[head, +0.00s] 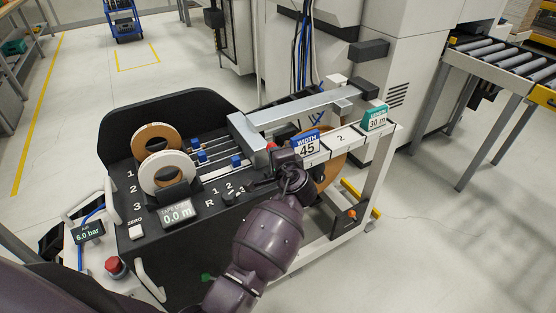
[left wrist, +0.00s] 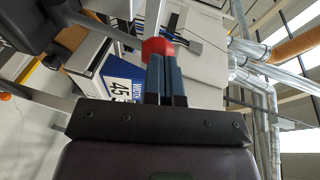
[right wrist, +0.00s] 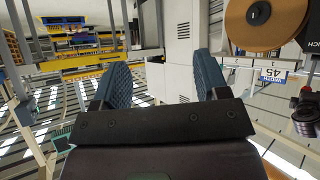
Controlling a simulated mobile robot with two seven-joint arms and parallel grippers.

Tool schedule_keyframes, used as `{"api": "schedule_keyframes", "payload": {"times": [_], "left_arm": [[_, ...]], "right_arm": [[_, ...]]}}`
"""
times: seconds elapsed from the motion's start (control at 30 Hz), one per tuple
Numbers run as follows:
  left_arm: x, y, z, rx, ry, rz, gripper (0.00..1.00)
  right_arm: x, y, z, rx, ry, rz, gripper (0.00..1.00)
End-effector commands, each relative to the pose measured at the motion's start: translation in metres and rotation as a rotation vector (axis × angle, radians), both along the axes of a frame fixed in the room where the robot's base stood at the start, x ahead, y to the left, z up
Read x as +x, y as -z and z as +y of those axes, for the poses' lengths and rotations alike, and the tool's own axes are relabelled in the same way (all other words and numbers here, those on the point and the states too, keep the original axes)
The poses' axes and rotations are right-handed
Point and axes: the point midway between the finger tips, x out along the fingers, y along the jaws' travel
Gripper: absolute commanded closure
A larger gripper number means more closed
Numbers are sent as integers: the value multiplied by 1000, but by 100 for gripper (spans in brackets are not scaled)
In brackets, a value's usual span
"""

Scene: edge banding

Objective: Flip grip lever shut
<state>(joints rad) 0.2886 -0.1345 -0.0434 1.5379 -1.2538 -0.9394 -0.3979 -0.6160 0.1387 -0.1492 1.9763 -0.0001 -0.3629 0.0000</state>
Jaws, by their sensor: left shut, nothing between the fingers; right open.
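A red-ended part (left wrist: 158,46), which may be the grip lever's end, sits right at the closed fingertips of my left gripper (left wrist: 165,60) in the left wrist view. Whether they touch I cannot tell. A small red spot (head: 271,146) shows in the head view beside my left gripper (head: 280,158), near the WIDTH 45 sign (head: 306,145). The left fingers are together and hold nothing. Most of the lever is hidden, so its position is unclear. My right gripper (right wrist: 160,82) is open and empty in the right wrist view; it is out of the head view.
The black machine panel (head: 205,215) carries white and brown tape rolls (head: 165,170) and a 0.0 m display (head: 177,214). A metal beam (head: 300,108) spans behind my left gripper. A roller conveyor (head: 500,62) stands at right. Open floor (head: 420,230) lies right of the machine.

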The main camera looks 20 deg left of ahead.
Motion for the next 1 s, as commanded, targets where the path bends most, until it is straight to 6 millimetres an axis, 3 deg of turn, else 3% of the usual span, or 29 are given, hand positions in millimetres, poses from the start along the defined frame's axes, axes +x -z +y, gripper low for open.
{"api": "schedule_keyframes", "payload": {"times": [0.03,0.1,0.37,0.7,1.0], "left_arm": [[6,-13,4,-29,-1,17,100],[12,-14,9,-72,-1,50,100],[31,-13,34,-115,-1,93,100],[53,-7,62,-115,0,92,100],[63,-4,75,-115,-1,91,100]], "right_arm": [[3,-18,0,0,0,-13,32],[6,-31,0,0,-1,-24,32],[19,-62,2,-2,-10,-59,32],[20,-56,2,-3,-12,-56,32],[12,-45,0,-3,-7,-35,32]]}}
